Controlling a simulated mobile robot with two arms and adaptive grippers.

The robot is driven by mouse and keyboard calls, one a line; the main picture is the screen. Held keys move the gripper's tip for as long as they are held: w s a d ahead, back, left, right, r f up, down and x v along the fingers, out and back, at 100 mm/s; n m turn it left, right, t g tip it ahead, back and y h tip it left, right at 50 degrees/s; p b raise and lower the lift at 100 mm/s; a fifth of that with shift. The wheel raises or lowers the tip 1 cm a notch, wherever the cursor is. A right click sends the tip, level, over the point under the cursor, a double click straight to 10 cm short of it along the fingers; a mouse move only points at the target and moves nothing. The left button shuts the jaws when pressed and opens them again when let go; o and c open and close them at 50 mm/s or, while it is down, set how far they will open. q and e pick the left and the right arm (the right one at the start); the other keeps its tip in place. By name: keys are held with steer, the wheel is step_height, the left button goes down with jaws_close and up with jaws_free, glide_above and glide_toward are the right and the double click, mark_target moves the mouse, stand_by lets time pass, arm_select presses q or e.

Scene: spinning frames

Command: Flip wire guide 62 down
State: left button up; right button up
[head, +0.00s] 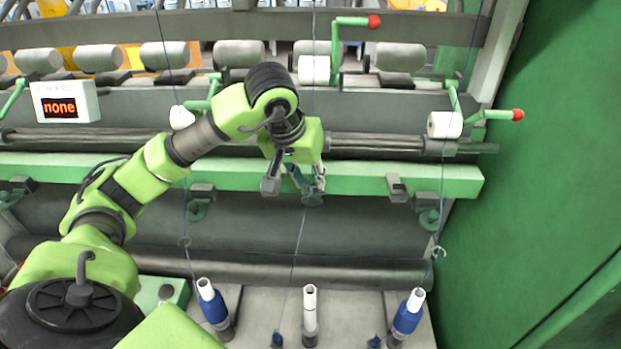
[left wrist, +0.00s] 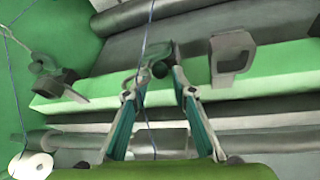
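My left gripper (head: 308,190) reaches the green rail from above. In the left wrist view its two teal fingers (left wrist: 156,82) stand apart, one on each side of a small dark wire guide (left wrist: 158,68). The same guide shows in the head view (head: 313,200), partly covered by the fingers. I cannot tell whether the fingers touch it. No number is readable, so I cannot confirm it is guide 62. Two similar guides hang below the rail, to the left (head: 197,210) and right (head: 429,217). My right gripper is not in view.
The green rail (head: 355,180) runs across the machine, with grey brackets beside the guides. Thin blue threads run down to several bobbins (head: 408,312). Green levers with red knobs (head: 517,115) stick out above. A green wall (head: 540,170) bounds the right. A display (head: 63,103) reads "none".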

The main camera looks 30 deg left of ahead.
arm_select(q)
steer(key=shift+x, duration=1)
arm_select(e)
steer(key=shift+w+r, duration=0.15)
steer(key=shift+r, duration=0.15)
arm_select(q)
jaws_close()
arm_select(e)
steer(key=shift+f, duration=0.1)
